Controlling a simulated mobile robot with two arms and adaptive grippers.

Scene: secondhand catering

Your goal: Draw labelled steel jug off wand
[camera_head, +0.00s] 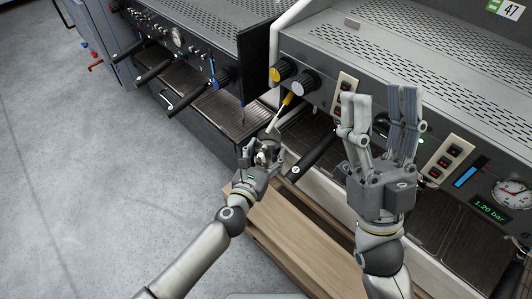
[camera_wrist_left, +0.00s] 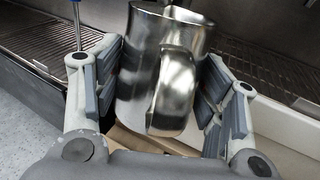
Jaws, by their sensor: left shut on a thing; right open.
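The steel jug (camera_wrist_left: 140,75) is shiny and upright in the left wrist view, its handle (camera_wrist_left: 174,90) towards the camera. No label shows on the side I see. My left gripper (camera_head: 262,157) is shut on the jug, with one finger pad on each side of its body. In the head view the jug (camera_head: 268,146) is small and partly covered by my fingers. A steam wand with a yellow grip (camera_head: 287,99) slants down to just above the jug; whether its tip is inside the rim I cannot tell. My right gripper (camera_head: 385,115) is open and empty, raised before the right machine.
The right coffee machine (camera_head: 430,75) has knobs, switches, a gauge and a black-handled portafilter (camera_head: 312,155) close to the jug. The left machine (camera_head: 195,40) has several portafilters and a blue-gripped wand (camera_head: 213,74). A wooden bench (camera_head: 300,240) lies below; grey floor is clear at left.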

